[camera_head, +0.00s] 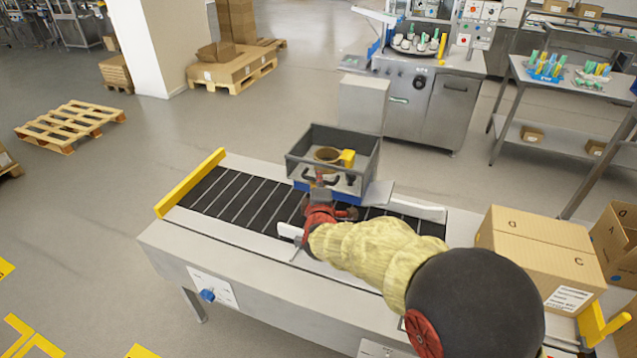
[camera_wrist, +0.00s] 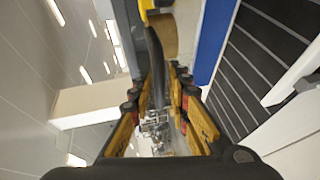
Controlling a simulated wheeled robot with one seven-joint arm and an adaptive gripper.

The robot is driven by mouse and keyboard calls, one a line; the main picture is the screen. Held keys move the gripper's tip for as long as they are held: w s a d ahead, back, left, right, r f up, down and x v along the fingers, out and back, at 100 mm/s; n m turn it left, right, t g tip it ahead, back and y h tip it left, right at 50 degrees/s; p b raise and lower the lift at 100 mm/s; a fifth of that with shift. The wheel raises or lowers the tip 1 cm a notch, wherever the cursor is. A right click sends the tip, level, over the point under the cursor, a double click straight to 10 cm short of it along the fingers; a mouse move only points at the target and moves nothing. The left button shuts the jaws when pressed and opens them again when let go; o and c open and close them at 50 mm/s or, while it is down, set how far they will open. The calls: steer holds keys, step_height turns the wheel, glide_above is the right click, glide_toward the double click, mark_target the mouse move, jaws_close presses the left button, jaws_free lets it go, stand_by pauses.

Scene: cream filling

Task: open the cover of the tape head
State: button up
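The tape head is a grey box-like frame (camera_head: 362,158) over the conveyor. A brown tape roll (camera_head: 327,155) and a yellow part (camera_head: 347,158) show inside it. In the wrist view, the brown roll (camera_wrist: 164,36), the yellow part (camera_wrist: 148,12) and a blue strip (camera_wrist: 212,42) are at the top. My gripper (camera_head: 322,178) is at the near side of the tape head, its fingers apart. In the wrist view, my gripper (camera_wrist: 157,88) has a dark curved bar (camera_wrist: 157,72) between or beyond its fingers; I cannot tell whether they touch it. A separate cover edge is hard to make out.
The black roller conveyor (camera_head: 235,198) runs beneath, with a yellow end bar (camera_head: 190,184) at left. A steel machine (camera_head: 425,100) stands behind. The left part of the conveyor is clear.

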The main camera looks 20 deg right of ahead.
steer(key=shift+c, duration=0.9)
jaws_close()
